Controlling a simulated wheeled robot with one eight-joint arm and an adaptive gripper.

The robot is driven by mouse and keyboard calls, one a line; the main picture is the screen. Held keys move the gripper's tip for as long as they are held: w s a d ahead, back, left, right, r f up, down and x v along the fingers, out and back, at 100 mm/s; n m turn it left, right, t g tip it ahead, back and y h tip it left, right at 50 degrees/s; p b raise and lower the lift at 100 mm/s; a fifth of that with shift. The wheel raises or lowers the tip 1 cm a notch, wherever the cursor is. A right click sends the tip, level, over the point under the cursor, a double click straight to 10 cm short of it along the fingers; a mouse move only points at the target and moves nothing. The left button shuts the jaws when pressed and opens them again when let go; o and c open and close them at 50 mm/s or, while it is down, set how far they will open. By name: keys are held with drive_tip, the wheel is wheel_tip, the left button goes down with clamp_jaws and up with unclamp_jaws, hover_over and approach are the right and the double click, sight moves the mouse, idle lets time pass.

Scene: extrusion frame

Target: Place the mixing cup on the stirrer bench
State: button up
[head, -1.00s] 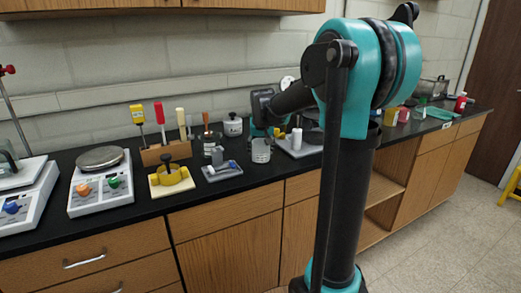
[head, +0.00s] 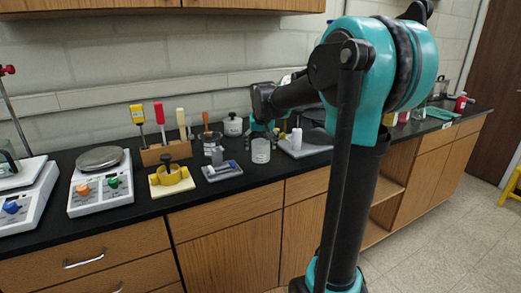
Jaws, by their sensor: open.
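A small clear cup with a pale label (head: 261,151), which looks like the mixing cup, stands upright on the black counter. My gripper (head: 267,130) is just behind and above it, with teal fingers spread. It is small in the picture and partly hidden, and I cannot tell if it touches the cup. No thing is clearly marked as the stirrer bench. A grey flat platform (head: 312,142) lies right of the cup, partly behind my arm.
A yellow clamp-like holder on a pale board (head: 171,178) and a small grey tray (head: 222,171) lie left of the cup. A wooden rack of coloured-handled tools (head: 162,152) and a lidded white jar (head: 233,126) stand behind. Another white unit (head: 22,198) is far left.

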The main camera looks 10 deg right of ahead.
drive_tip(key=v, duration=0.9)
drive_tip(key=shift+r, duration=0.2)
idle(1.0)
